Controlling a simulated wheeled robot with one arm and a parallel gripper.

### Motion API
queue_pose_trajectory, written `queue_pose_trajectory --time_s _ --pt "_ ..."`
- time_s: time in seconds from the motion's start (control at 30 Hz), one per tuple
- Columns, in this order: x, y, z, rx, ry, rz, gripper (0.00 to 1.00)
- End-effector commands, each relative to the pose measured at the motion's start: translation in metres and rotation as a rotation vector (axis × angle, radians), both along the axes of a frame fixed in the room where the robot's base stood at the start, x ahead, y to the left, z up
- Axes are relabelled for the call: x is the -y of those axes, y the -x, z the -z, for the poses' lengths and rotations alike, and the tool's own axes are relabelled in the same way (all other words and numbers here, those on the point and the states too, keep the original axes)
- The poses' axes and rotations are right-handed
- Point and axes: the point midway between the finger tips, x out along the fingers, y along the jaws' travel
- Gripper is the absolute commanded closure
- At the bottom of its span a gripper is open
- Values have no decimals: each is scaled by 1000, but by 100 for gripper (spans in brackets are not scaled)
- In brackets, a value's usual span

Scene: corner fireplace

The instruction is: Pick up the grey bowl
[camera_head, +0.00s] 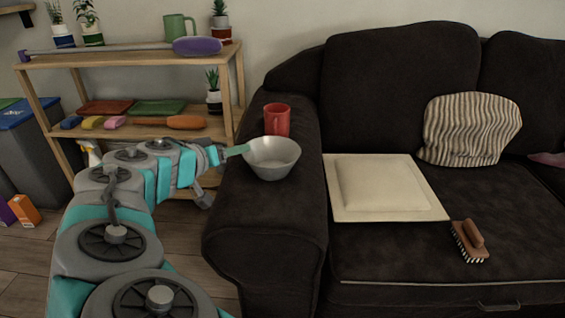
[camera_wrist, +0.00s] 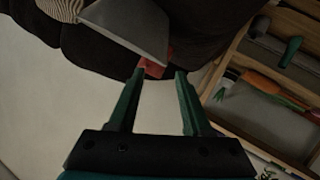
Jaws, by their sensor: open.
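The grey bowl (camera_head: 272,160) sits upright on the dark sofa's left armrest, in front of a red mug (camera_head: 277,114). My gripper (camera_head: 241,150) reaches in from the left, and its green fingertips appear at the bowl's left rim; I cannot tell whether they touch it. In the wrist view the gripper (camera_wrist: 159,74) is open with nothing between its fingers.
A wooden shelf (camera_head: 150,56) with plants, a green mug (camera_head: 179,27) and cleaning items stands left of the sofa. A cream square cushion or panel (camera_head: 383,216), a brush (camera_head: 469,242) and a striped pillow (camera_head: 470,128) lie on the seat. The front armrest is clear.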

Motion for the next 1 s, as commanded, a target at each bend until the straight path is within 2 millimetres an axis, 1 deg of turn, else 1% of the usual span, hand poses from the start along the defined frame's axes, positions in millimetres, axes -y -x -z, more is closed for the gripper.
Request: queue_pose_trajectory --time_s 0.07,0.23,0.43,0.7,0.93,0.97,1.0 --pt "-2 -3 3 2 12 -6 51" --pt "6 -18 10 0 13 -5 51" --pt "12 -29 17 -1 13 -3 51" --pt "28 -59 32 1 11 -4 51" --pt "28 -61 33 2 11 -7 51" --pt "28 -61 33 2 11 -7 52" --pt "28 -61 33 2 11 -7 57"
